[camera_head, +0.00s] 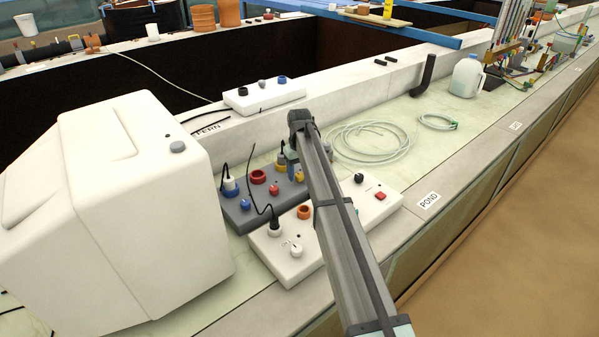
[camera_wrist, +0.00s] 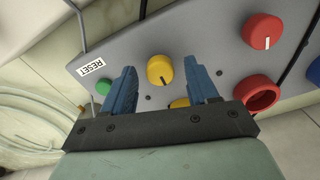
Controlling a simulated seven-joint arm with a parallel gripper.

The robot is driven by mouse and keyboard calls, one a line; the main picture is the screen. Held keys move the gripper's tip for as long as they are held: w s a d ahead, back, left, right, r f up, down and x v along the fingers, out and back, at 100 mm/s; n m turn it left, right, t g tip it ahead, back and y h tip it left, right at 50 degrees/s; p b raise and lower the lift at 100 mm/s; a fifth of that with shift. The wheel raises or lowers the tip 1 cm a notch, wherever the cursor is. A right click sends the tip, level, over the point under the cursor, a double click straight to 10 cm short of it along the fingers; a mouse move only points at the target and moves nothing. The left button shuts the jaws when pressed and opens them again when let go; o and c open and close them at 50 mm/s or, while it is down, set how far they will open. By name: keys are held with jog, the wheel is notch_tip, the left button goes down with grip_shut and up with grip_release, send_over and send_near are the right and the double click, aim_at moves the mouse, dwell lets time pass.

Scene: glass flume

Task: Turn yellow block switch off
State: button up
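A grey control panel (camera_wrist: 215,45) fills much of the wrist view. A round yellow knob (camera_wrist: 160,72) with a dark pointer mark sits on it. My gripper (camera_wrist: 160,66) is open, with one blue finger on the left of this knob and one on the right. Gaps show between knob and fingers, and the gripper is empty. A second yellow part (camera_wrist: 180,103) lies below, mostly hidden by my gripper. In the head view the grey panel (camera_head: 236,212) is partly behind my arm, with a little yellow (camera_head: 299,177) beside my gripper (camera_head: 291,160).
The panel also carries a red knob (camera_wrist: 262,31), a red ring socket (camera_wrist: 257,94) and a green button (camera_wrist: 103,86) near a RESET label (camera_wrist: 92,66). A white panel (camera_head: 272,250) stands in front. A white housing (camera_head: 105,220) is left; coiled tubing (camera_head: 370,143) lies right.

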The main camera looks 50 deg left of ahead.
aim_at(300, 175)
notch_tip(300, 175, up, 14)
dwell(0.7)
jog(key=shift+f, duration=0.1)
dwell(0.4)
